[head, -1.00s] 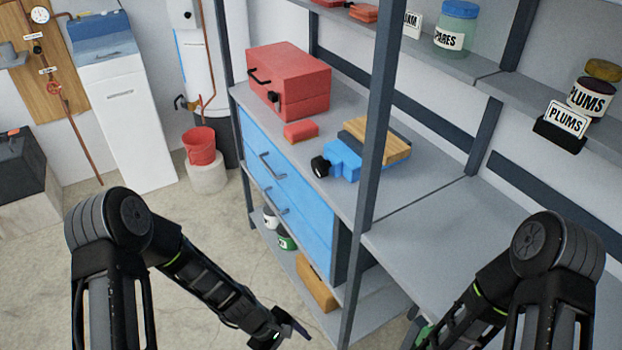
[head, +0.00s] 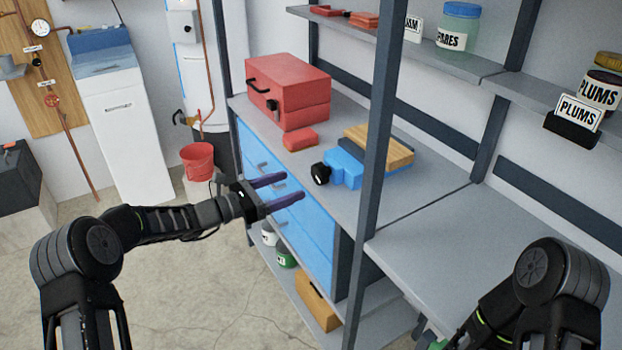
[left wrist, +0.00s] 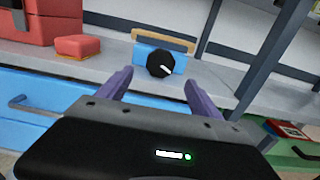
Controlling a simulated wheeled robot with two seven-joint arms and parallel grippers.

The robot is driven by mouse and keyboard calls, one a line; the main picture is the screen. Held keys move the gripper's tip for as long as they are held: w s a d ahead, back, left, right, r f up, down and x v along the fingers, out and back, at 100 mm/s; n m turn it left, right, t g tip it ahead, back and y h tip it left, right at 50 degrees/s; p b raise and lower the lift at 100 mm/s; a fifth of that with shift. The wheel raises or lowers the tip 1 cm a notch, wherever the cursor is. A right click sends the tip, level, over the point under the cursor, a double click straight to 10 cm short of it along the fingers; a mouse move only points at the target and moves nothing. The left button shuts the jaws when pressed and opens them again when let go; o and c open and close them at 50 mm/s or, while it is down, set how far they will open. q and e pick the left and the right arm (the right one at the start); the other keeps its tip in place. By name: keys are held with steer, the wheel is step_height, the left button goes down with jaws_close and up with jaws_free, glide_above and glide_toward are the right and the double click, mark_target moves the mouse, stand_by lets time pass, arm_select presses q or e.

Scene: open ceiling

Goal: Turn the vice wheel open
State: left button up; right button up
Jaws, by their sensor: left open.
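The blue vice (head: 346,167) sits on the grey bench near the upright post, with wood behind it. Its black wheel (head: 320,173) faces left toward my left gripper. My left gripper (head: 292,190) is open and empty in front of the blue drawers, a short way from the wheel and apart from it. In the left wrist view the wheel (left wrist: 160,64), with a white mark on it, shows beyond and between the two purple fingers (left wrist: 157,85). My right arm is at the lower right of the head view, but its gripper is out of sight.
A red toolbox (head: 287,92) and a small red block (head: 300,139) stand on the bench left of the vice. The dark upright post (head: 376,150) rises close beside the vice. The bench to the right (head: 440,235) is bare.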

mark_target(316, 176)
arm_select(q)
steer(key=p+x, duration=0.1)
steer(key=x, duration=0.6)
steer(key=shift+w+d, duration=0.15)
steer(key=shift+d, duration=0.1)
steer(key=shift+c, duration=0.2)
steer(key=c, duration=1.3)
steer(key=n, duration=0.4)
steer(key=shift+p, duration=0.4)
steer(key=o, duration=1.3)
steer(key=shift+o, duration=0.2)
